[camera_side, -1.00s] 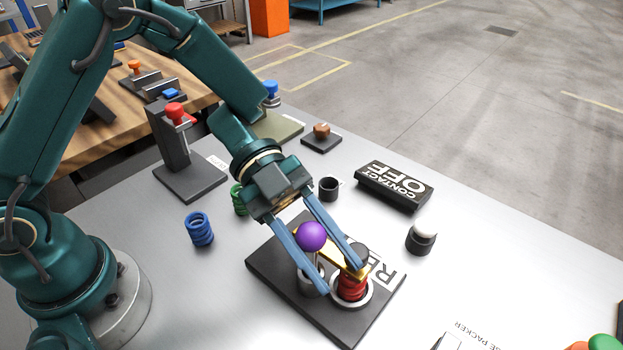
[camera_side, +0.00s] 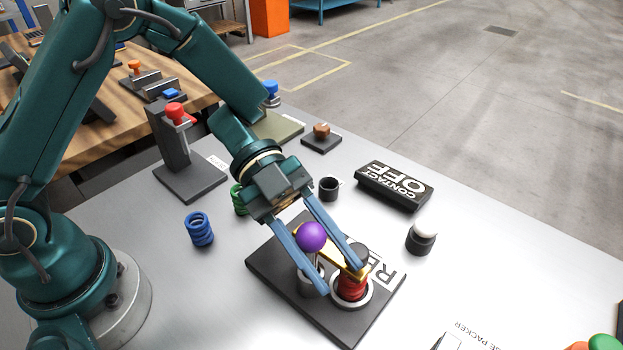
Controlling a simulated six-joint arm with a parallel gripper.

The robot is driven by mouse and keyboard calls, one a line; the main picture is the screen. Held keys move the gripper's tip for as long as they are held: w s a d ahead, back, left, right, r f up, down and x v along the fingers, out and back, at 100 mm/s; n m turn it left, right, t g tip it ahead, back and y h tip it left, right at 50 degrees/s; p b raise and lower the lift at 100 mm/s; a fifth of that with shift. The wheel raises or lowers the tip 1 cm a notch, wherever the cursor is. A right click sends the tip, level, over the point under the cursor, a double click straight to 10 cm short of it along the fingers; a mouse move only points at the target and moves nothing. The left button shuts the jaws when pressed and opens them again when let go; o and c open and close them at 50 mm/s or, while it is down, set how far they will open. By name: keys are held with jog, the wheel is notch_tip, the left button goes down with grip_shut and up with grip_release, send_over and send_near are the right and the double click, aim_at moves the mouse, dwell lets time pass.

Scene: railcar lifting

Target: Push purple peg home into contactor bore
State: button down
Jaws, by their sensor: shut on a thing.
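The purple peg (camera_side: 312,237) has a ball head and a thin upright stem. Its stem runs down toward the grey bored cylinder (camera_side: 308,284) on the dark contactor base (camera_side: 275,265); the head stands well above the cylinder. My gripper (camera_side: 341,277) is low over the base, one finger on each side of the gold bar (camera_side: 350,262), and appears shut on it. The bar lies across the top of the red spring (camera_side: 350,286), which sits in a pale ring under a black cap. The left finger hides part of the cylinder and the bore mouth.
A blue spring (camera_side: 199,229), a green spring (camera_side: 239,199) and a small black cup (camera_side: 329,188) stand around the base. The table front right is mostly clear.

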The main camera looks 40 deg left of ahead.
jog(key=shift+f, duration=0.1)
jog(key=shift+r, duration=0.2)
jog(key=shift+s+r+m+g, duration=0.2)
jog(key=shift+r+m+g, duration=0.1)
jog(key=shift+r+g, duration=0.15)
jog(key=shift+s+a+f+m+g+y, duration=0.1)
jog(key=shift+s+f+m+g+y, duration=0.1)
jog(key=shift+m+g+y, duration=0.5)
jog(key=shift+s+a+f+m+g+y, duration=0.15)
jog(key=shift+m+g+y, duration=0.15)
jog(key=shift+m+g, duration=0.85)
jog(key=shift+s+a+f+m+g+y, duration=0.1)
jog(key=shift+f+m+g+y, duration=0.1)
jog(key=shift+m+g+y, duration=0.5)
jog(key=shift+f, duration=1.95)
dwell(2.1)
jog(key=shift+c, duration=1.9)
grip_release()
jog(key=shift+w, duration=0.1)
